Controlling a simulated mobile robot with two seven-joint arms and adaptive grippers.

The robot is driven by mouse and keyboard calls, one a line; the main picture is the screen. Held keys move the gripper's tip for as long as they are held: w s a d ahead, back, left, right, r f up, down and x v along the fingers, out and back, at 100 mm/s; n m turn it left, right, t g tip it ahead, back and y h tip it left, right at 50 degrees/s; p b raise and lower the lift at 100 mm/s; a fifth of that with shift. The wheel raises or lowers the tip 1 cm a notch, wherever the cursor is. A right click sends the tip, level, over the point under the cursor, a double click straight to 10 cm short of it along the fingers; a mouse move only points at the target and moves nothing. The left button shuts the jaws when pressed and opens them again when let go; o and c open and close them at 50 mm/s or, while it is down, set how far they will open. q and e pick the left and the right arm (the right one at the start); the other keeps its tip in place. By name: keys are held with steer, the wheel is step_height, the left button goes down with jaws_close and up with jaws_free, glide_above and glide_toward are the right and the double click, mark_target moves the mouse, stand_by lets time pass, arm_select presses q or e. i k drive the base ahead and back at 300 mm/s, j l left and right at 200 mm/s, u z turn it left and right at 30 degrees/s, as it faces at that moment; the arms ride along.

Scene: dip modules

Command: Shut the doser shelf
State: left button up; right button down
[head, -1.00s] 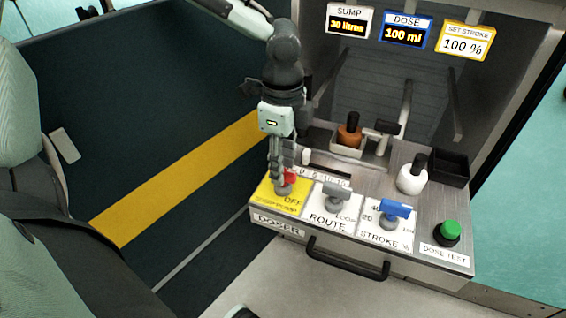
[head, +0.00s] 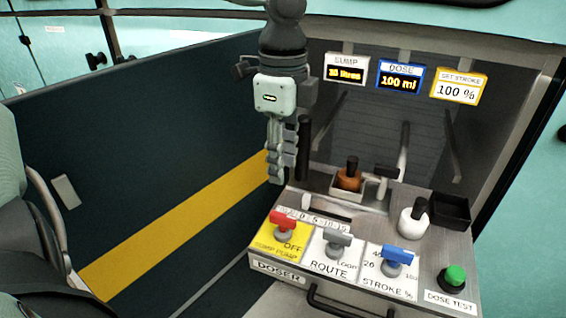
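The doser shelf (head: 278,268) is a grey drawer-like unit pulled out in front of a dark recess. Its black bar handle (head: 345,306) runs along the front face and is partly cut off by the bottom edge. On its top are a red sump pump knob (head: 283,222) by the word OFF, a grey route knob (head: 337,239), a blue stroke knob (head: 397,257) and a green dose test button (head: 455,278). My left gripper (head: 276,178) hangs fingers down above the shelf's back left corner, apart from the red knob. Its opening is hard to judge from this side. My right gripper is out of view.
A brown bottle (head: 348,177) sits in a small tray at the shelf's back. A white bottle (head: 412,219) and a black bin (head: 450,211) are at its right. Displays (head: 400,76) hang above. A dark panel with a yellow stripe (head: 180,232) stands left.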

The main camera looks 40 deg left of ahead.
mark_target(356, 275)
steer(key=k+l, duration=0.8)
steer(key=l, duration=0.1)
